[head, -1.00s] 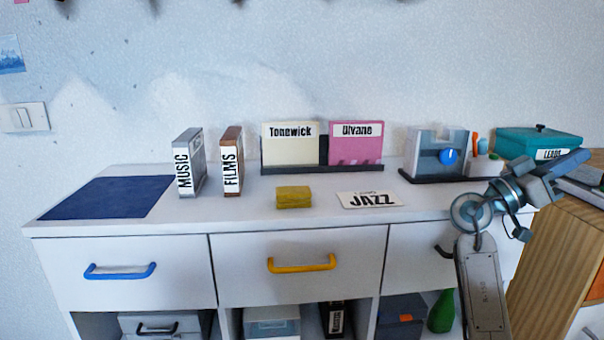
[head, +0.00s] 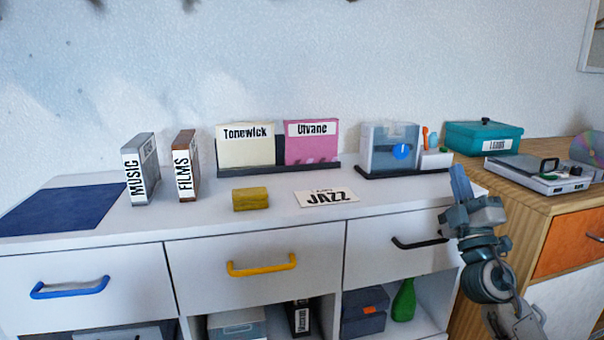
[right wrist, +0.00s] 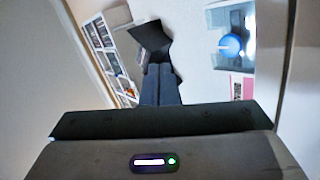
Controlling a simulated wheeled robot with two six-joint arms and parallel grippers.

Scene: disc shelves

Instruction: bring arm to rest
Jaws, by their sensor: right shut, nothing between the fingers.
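My right gripper (head: 461,183) is shut and empty. In the head view it points up in front of the right end of the white cabinet top, beside the black drawer handle (head: 420,243). In the right wrist view its closed fingers (right wrist: 161,86) show at the middle, with nothing between them. My left gripper is not in view.
The white cabinet (head: 255,215) bears a MUSIC case (head: 142,170), a FILMS case (head: 186,166), a yellow block (head: 250,199), a JAZZ card (head: 327,198) and a grey device with a blue knob (head: 390,150). A wooden cabinet (head: 520,215) with a disc player (head: 540,175) stands right.

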